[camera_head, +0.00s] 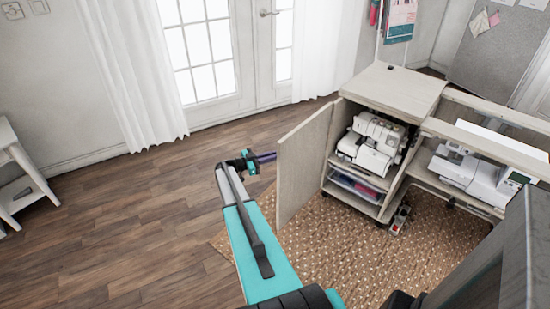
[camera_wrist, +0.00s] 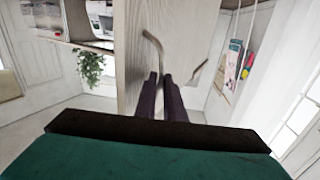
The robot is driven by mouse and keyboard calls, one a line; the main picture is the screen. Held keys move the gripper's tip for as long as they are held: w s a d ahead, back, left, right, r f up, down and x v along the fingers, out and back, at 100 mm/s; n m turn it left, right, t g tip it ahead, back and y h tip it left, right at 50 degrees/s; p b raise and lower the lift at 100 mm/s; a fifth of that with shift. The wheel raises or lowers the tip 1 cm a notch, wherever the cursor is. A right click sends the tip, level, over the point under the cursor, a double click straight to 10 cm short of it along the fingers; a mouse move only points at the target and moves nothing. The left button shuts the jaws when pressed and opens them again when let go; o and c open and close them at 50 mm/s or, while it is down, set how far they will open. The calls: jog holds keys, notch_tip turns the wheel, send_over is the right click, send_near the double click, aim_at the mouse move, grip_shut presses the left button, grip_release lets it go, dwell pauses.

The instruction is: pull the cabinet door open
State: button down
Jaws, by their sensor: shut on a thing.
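The pale wood cabinet door (camera_head: 304,162) stands swung well out from the cabinet (camera_head: 392,88), with the shelves inside exposed. The door also fills the middle of the wrist view (camera_wrist: 135,70). A curved metal handle (camera_wrist: 154,45) stands out from its face. My gripper (camera_wrist: 160,78) has its dark fingers closed together on the handle's near end. In the head view my gripper (camera_head: 266,157) is at the outer face of the door, left of it; the handle is too small to make out there.
A white serger (camera_head: 372,143) and a clear plastic bin (camera_head: 355,185) sit on the shelves. A sewing machine (camera_head: 480,172) stands to the right. A woven rug (camera_head: 350,245) lies under the door. The wood floor (camera_head: 140,210) at left is clear up to a white side table (camera_head: 20,165).

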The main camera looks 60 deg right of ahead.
jog(key=c, duration=1.9)
grip_release()
jog(key=shift+s, duration=0.15)
jog(key=b+v, duration=0.2)
jog(key=v, duration=1.2)
jog(key=shift+d, duration=0.1)
